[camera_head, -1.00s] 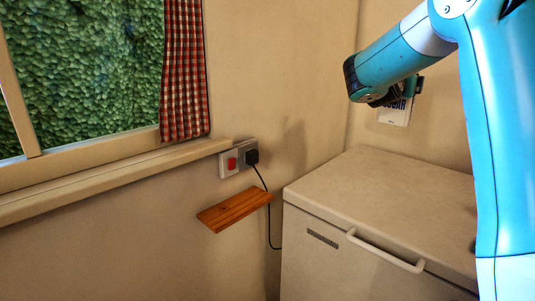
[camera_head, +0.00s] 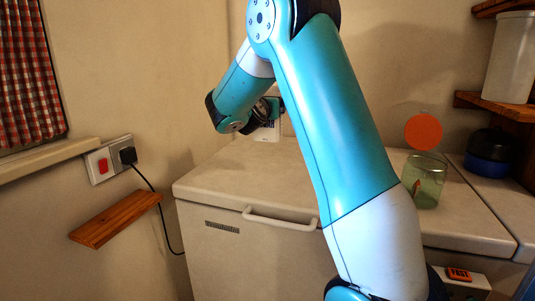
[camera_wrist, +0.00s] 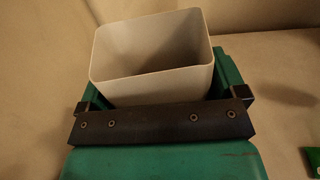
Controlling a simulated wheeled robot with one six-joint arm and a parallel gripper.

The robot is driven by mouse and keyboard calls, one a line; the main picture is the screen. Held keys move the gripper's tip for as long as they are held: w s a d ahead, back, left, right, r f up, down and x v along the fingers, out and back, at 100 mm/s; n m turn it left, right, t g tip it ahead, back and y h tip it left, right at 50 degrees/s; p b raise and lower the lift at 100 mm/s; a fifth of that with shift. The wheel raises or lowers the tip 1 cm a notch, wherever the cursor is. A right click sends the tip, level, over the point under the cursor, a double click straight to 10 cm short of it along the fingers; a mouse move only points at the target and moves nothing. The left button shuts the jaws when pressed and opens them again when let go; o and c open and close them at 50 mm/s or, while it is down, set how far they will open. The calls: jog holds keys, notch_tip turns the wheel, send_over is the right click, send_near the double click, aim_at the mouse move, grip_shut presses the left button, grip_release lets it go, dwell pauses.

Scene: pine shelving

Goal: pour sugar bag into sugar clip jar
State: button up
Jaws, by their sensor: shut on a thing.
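The sugar bag (camera_head: 267,131) is a pale, open-topped packet with dark lettering, partly hidden behind my wrist in the head view. In the wrist view the bag (camera_wrist: 150,55) shows its open rim; its inside is shadowed and I cannot see the contents. My gripper (camera_wrist: 160,92) is shut on it, one finger on each side. The bag looks about upright, over or near the back of the pale chest top. A glass jar (camera_head: 425,183) with a raised round orange lid (camera_head: 423,132) stands on the worktop to the right, apart from the bag. I cannot read a label on it.
The pale chest (camera_head: 215,180) has a front handle (camera_head: 280,219). Right of the jar are a dark blue pot (camera_head: 490,152) and a white container (camera_head: 511,58) on a shelf. A small wooden shelf (camera_head: 115,219) and a socket (camera_head: 108,160) are at left. A green item (camera_wrist: 313,160) edges the wrist view.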

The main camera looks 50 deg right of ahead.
notch_tip(320, 180, down, 12)
jog(key=b, duration=0.1)
jog(key=shift+f+b, duration=0.2)
jog(key=shift+b, duration=0.1)
jog(key=shift+f, duration=0.1)
jog(key=shift+f, duration=0.15)
jog(key=o, duration=0.8)
jog(key=shift+o, duration=0.2)
jog(key=shift+f+b, duration=0.15)
jog(key=shift+b, duration=0.5)
jog(key=b+v, duration=1.1)
jog(key=v, duration=0.6)
jog(key=shift+a+f, duration=0.15)
jog(key=shift+a, duration=0.15)
